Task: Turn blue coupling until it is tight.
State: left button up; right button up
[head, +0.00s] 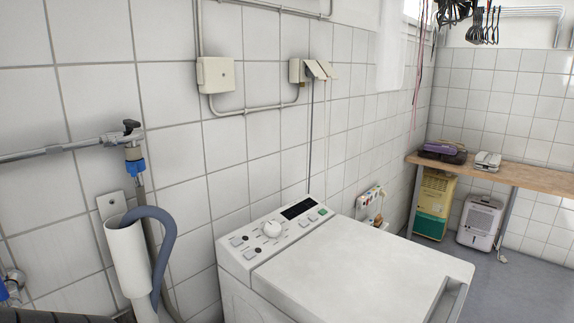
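A blue coupling (134,167) sits below a brass-coloured fitting on the wall tap (127,133) at the left. A grey hose (148,215) runs down from beneath the coupling. The coupling is small in view, so I cannot tell how tight it is. A second blue part (4,291) shows at the lower left edge, partly cut off. Neither of my grippers is in view.
A white washing machine (355,266) stands at the lower middle. A white standpipe (127,258) with a grey-blue hooked hose (166,235) is below the tap. A wooden bench (537,178) stands at the back right, with grey floor in front.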

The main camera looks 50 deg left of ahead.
aim_at(135, 167)
jog(key=u, duration=2.4)
